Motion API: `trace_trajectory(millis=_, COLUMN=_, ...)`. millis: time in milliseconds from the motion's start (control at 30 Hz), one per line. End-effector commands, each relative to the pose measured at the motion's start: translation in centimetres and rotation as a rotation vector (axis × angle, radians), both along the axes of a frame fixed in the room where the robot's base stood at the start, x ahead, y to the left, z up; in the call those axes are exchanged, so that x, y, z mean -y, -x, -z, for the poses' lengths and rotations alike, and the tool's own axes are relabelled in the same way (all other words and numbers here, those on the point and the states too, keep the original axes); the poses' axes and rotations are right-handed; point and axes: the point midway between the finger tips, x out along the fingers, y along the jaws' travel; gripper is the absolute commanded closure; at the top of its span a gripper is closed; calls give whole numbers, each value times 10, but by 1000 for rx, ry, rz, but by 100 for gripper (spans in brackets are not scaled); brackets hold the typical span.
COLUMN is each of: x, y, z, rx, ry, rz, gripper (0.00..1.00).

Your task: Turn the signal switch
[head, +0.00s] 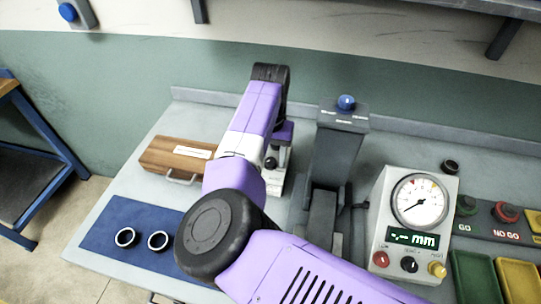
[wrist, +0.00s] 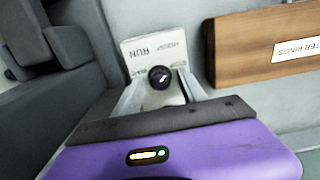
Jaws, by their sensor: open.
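A small pale switch box (wrist: 150,47) with a round black knob (wrist: 160,77) stands below my gripper in the wrist view. The knob has a white pointer mark. The box is labelled RUN, with smaller print I cannot read surely. My gripper (wrist: 163,88) is open, with one pale finger on each side of the knob. I cannot tell whether the fingers touch it. In the head view the box (head: 273,185) is partly hidden by my purple arm, and its knob (head: 270,163) shows just below the gripper.
A wooden case (head: 165,158) lies left of the box. A blue mat (head: 100,230) with two dark rings is at front left. A dark grey machine (head: 335,150) with a blue button stands close right. Further right are a gauge box (head: 385,215) and green and yellow bins (head: 475,275).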

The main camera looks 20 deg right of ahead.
Motion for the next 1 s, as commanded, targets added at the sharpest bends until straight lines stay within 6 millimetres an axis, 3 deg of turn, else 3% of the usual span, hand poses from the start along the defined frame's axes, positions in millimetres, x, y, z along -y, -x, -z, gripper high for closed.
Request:
trace_trajectory(millis=133, x=0, y=0, z=0, rx=0, ry=0, rz=0, gripper=53)
trace_trajectory(millis=367, x=0, y=0, z=0, rx=0, ry=0, rz=1, gripper=98)
trace_trajectory(millis=633, x=1, y=0, z=-1, rx=1, ry=2, rz=45, gripper=100)
trace_trajectory(millis=1000, x=1, y=0, z=-1, rx=1, ry=2, rz=358, gripper=100)
